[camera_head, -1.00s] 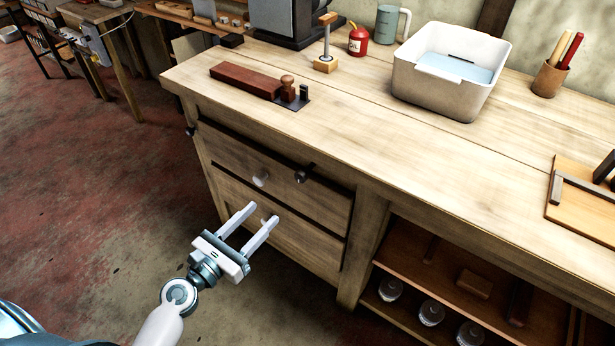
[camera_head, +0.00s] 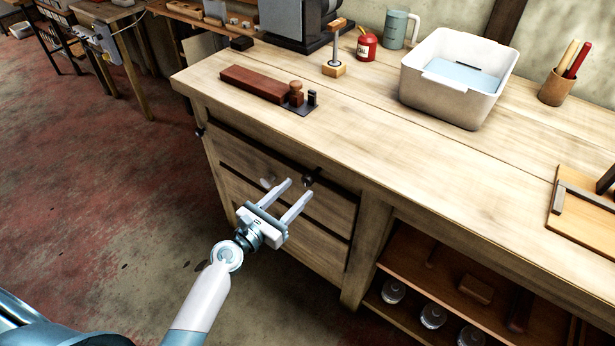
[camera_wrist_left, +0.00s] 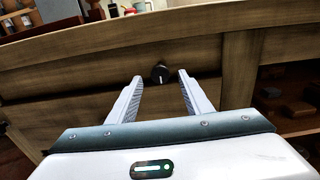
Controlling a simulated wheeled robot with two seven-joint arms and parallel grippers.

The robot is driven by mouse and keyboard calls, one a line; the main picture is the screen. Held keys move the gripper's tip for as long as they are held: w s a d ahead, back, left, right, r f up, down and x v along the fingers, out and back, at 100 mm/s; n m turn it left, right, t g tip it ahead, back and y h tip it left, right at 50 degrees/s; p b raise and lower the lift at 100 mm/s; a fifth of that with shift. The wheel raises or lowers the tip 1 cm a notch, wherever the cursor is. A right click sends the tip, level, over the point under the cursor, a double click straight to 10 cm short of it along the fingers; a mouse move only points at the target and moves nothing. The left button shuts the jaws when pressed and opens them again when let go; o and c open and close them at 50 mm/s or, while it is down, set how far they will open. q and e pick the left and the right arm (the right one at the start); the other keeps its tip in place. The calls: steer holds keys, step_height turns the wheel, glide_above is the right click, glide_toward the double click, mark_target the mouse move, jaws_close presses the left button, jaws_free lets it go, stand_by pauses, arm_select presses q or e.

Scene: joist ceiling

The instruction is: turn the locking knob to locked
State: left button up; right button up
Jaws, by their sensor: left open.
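The locking knob (camera_head: 309,179) is a small dark round knob at the top right of the upper drawer front, just under the bench top. In the left wrist view the knob (camera_wrist_left: 160,73) shows between the fingertips, with a pale mark line that looks roughly upright. My left gripper (camera_head: 299,188) is open and empty, its two pale fingers pointing at the drawer front. Its tips are close to the knob, one on each side in the wrist view, but I cannot tell whether they touch it. My right gripper is not in view.
A pale drawer knob (camera_head: 268,181) sits left of the gripper on the drawer front. The wooden bench top (camera_head: 350,130) overhangs just above. An open shelf with jars (camera_head: 432,315) lies to the right. The floor to the left is clear.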

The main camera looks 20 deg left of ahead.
mark_target(305, 181)
arm_select(q)
steer(key=x, duration=0.5)
steer(key=shift+w, duration=0.1)
steer(key=shift+w+d, duration=0.25)
steer(key=shift+w, duration=0.3)
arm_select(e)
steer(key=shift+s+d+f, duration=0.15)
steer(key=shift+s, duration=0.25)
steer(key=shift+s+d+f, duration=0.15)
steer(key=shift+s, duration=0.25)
arm_select(q)
steer(key=c, duration=1)
